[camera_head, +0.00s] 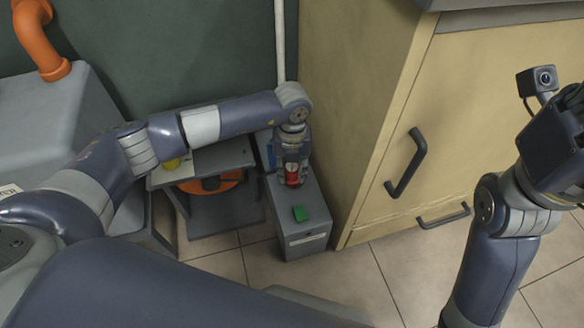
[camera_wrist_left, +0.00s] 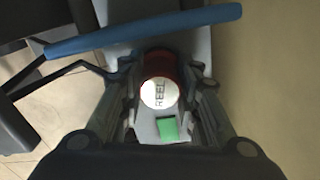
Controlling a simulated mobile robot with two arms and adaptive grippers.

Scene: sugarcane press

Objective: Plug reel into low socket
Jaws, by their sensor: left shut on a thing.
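My left gripper (camera_head: 292,172) reaches down over the low grey box (camera_head: 305,245) beside the cabinet. It is shut on the red plug (camera_head: 292,180). In the left wrist view the plug (camera_wrist_left: 159,93) shows a white round end marked REEL, between the two fingers. The plug's lower end and any socket opening under it are hidden, so I cannot tell whether it is seated. An orange reel (camera_head: 210,184) sits under a grey stand to the left. My right wrist (camera_head: 555,145) is at the right edge; its fingers do not show.
A green square (camera_head: 299,213) is on the box top, nearer me than the plug. The beige cabinet (camera_head: 365,160) with black handles (camera_head: 407,163) stands close on the right. A blue bar (camera_wrist_left: 145,33) crosses the left wrist view. Tiled floor (camera_head: 350,285) is open in front.

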